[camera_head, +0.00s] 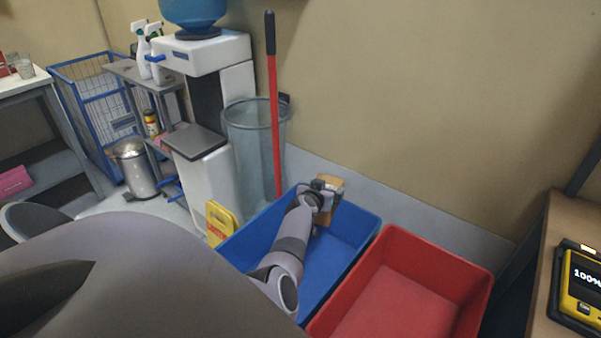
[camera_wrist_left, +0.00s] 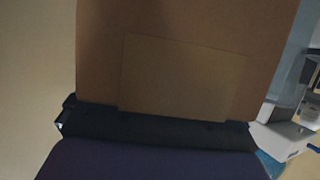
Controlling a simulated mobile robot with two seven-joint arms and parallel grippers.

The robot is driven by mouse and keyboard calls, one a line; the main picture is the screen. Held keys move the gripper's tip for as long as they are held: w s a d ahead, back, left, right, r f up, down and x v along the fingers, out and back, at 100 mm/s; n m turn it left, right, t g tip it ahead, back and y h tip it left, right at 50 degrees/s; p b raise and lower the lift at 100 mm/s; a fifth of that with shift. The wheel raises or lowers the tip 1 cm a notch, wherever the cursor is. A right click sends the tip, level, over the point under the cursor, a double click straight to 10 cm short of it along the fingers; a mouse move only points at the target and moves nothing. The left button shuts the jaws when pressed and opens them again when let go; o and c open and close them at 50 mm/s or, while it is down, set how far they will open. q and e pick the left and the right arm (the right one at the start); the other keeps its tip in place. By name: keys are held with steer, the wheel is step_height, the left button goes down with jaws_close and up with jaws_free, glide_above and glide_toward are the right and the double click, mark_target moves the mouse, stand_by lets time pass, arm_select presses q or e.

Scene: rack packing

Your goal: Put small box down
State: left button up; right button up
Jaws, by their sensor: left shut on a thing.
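My left arm reaches out over the blue crate (camera_head: 341,246) in the head view. My left gripper (camera_head: 322,187) is at the crate's far end, shut on a small brown cardboard box (camera_head: 331,181). Most of the box is hidden behind the gripper in that view. In the left wrist view the box (camera_wrist_left: 190,60) fills most of the frame, right against the gripper (camera_wrist_left: 155,128). I cannot tell whether the box touches the crate. My right gripper is in neither view.
A red crate (camera_head: 405,290) stands to the right of the blue one. The wall is close behind. The visible blue crate floor is clear.

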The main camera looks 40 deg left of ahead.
arm_select(q)
steer(key=a, duration=0.1)
steer(key=a+f+n+y, duration=0.1)
steer(key=s+a+g+y, duration=0.1)
steer(key=shift+a+f+n, duration=0.1)
steer(key=shift+f+n, duration=0.05)
steer(key=shift+n, duration=0.25)
steer(key=shift+s+a+f+n+g+y+p, duration=0.85)
steer(key=shift+s+a+f+n+g+y, duration=0.8)
steer(key=shift+s, duration=1.05)
step_height(320, 180, down, 17)
steer(key=b, duration=1.6)
steer(key=shift+a, duration=0.25)
step_height(320, 180, down, 4)
steer(key=b, duration=0.3)
steer(key=shift+r+n+t+b, duration=0.1)
steer(key=shift+n+t+b, duration=0.15)
steer(key=shift+b, duration=0.15)
